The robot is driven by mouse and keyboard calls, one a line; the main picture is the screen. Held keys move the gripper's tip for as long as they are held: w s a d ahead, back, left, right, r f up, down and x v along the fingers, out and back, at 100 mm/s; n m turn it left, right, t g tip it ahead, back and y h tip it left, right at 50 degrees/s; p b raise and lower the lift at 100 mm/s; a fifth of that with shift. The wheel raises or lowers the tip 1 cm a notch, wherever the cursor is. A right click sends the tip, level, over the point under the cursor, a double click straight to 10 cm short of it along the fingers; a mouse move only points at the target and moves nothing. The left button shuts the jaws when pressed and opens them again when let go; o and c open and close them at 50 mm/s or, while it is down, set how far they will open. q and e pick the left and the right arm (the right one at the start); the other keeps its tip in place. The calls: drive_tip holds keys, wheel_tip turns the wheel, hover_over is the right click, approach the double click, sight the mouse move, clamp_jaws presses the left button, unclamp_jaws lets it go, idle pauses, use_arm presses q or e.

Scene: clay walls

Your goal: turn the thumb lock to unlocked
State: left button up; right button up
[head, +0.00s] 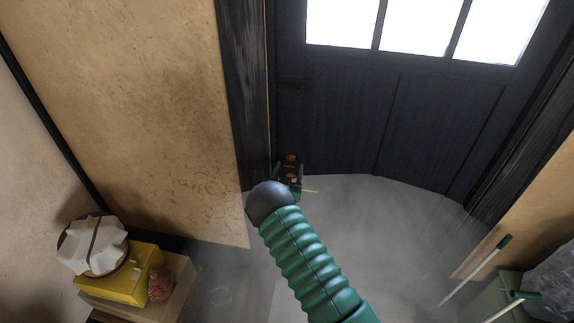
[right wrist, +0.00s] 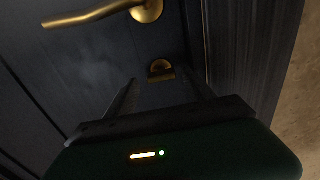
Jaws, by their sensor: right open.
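The brass thumb lock (right wrist: 160,68) is on the dark door (head: 338,115), close to the door's edge. In the right wrist view it lies between and beyond the two fingers of my right gripper (right wrist: 159,76). The fingers are apart, with no contact visible. The lock's turn piece is small and dim, and I cannot tell its setting. In the head view my right gripper (head: 289,180) is at the door's left side, partly hidden by my green arm, with small brass fittings around it. My left gripper is not in view.
A brass lever handle (right wrist: 95,14) is on the door close to the lock. The dark door frame (head: 243,75) stands beside it. A yellow box (head: 120,285) with items is at lower left, and sticks (head: 475,270) lean at right. Grey floor before the door is clear.

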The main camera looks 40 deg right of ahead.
drive_tip(key=shift+w+d+r, duration=0.1)
drive_tip(key=shift+w+d, duration=0.2)
drive_tip(key=shift+w+a, duration=0.15)
drive_tip(key=shift+w, duration=0.15)
drive_tip(key=shift+c, duration=0.3)
drive_tip(key=shift+s+d, duration=0.1)
drive_tip(key=shift+d, duration=0.15)
drive_tip(key=c, duration=0.7)
clamp_jaws()
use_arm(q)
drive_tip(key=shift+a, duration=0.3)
